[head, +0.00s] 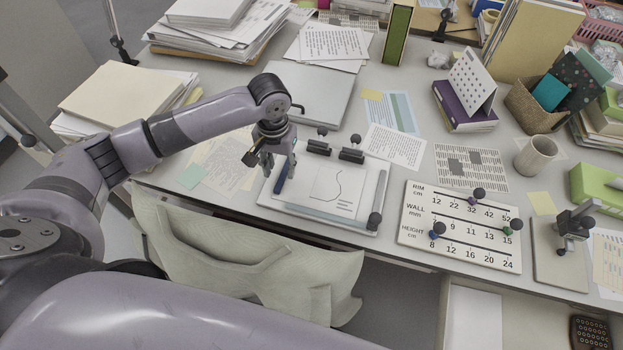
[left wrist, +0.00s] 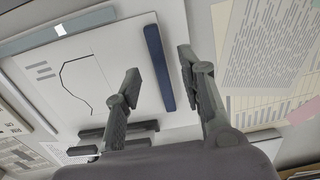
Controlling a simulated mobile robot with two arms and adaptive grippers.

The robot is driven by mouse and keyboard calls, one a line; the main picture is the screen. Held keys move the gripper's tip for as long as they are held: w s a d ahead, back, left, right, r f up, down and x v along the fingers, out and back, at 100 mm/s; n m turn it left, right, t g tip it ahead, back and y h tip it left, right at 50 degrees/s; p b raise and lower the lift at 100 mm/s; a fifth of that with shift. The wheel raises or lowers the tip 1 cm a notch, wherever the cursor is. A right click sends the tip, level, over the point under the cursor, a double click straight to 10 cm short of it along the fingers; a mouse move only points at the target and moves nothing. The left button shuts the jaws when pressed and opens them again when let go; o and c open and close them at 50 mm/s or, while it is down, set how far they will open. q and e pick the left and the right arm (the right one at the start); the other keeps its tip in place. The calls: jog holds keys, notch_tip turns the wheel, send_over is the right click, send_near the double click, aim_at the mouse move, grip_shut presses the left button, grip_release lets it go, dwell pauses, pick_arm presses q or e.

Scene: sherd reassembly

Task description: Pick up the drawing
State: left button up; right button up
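The drawing (head: 345,187) is a white sheet with a thin curved line and a few short text lines. It lies flat on a pale board (head: 303,212) at the desk's front edge, and its curve also shows in the left wrist view (left wrist: 103,70). A dark blue bar (left wrist: 158,68) lies along one side of the board. My left gripper (head: 278,178) is above that side of the board, beside the drawing. Its fingers (left wrist: 158,64) are spread apart, with the blue bar seen between them and nothing held. My right gripper is not in view.
A board marked RIM, WALL, HEIGHT (head: 460,260) with knobbed pegs lies to the right. Black knobbed clips (head: 350,155) stand at the drawing board's back edge. A mug (head: 535,157) and paper stacks (head: 130,95) surround the work area. A cloth-covered chair (head: 240,265) stands in front.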

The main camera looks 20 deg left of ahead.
aim_at(281, 178)
pick_arm(q)
notch_tip(281, 178, down, 3)
jog(key=shift+f, duration=0.2)
grip_shut()
dwell(0.4)
